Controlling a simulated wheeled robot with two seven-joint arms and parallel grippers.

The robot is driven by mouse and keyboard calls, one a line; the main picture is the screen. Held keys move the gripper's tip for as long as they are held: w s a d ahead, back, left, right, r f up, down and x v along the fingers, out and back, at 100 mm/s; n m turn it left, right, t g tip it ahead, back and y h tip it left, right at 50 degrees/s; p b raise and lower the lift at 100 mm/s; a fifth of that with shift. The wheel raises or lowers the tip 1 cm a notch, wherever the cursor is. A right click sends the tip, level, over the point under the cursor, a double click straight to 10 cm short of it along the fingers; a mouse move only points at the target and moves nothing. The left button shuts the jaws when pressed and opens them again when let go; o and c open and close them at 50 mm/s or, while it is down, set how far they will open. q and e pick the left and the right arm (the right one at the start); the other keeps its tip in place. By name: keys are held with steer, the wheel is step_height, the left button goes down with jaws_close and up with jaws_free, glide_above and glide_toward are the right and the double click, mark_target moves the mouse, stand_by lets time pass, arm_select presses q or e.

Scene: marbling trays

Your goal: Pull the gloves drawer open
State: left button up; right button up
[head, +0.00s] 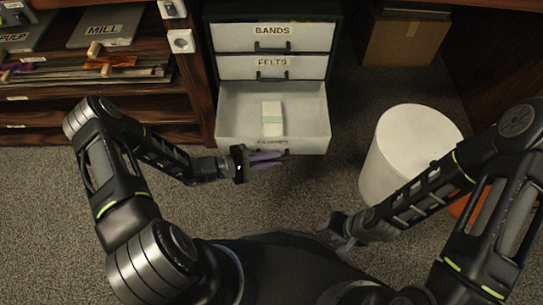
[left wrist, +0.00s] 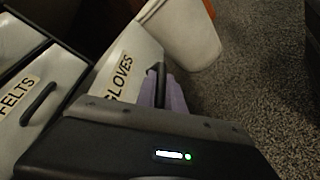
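The gloves drawer (head: 305,135) is the lowest of the white drawers and stands pulled well out, showing its inside. My left gripper (head: 268,159) is at the middle of the drawer front. Its purple fingers (left wrist: 166,90) are on either side of the dark handle, which they mostly hide; they look closed on it. My right gripper (head: 335,230) is low near my base, away from the drawers; its finger gap is unclear.
The bands drawer (head: 235,38) and felts drawer (head: 235,68) above are shut. A white cylindrical bin (head: 395,150) stands on the floor right of the open drawer. A wooden shelf (head: 100,90) with trays is at left. Carpet in front of the drawer is clear.

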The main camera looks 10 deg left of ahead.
arm_select(q)
steer(key=shift+o, duration=1)
steer(key=shift+a, duration=0.15)
steer(key=p+v, duration=0.1)
steer(key=v, duration=0.6)
steer(key=shift+s+a+p, duration=0.25)
steer(key=shift+p, duration=0.1)
steer(key=shift+r, duration=0.1)
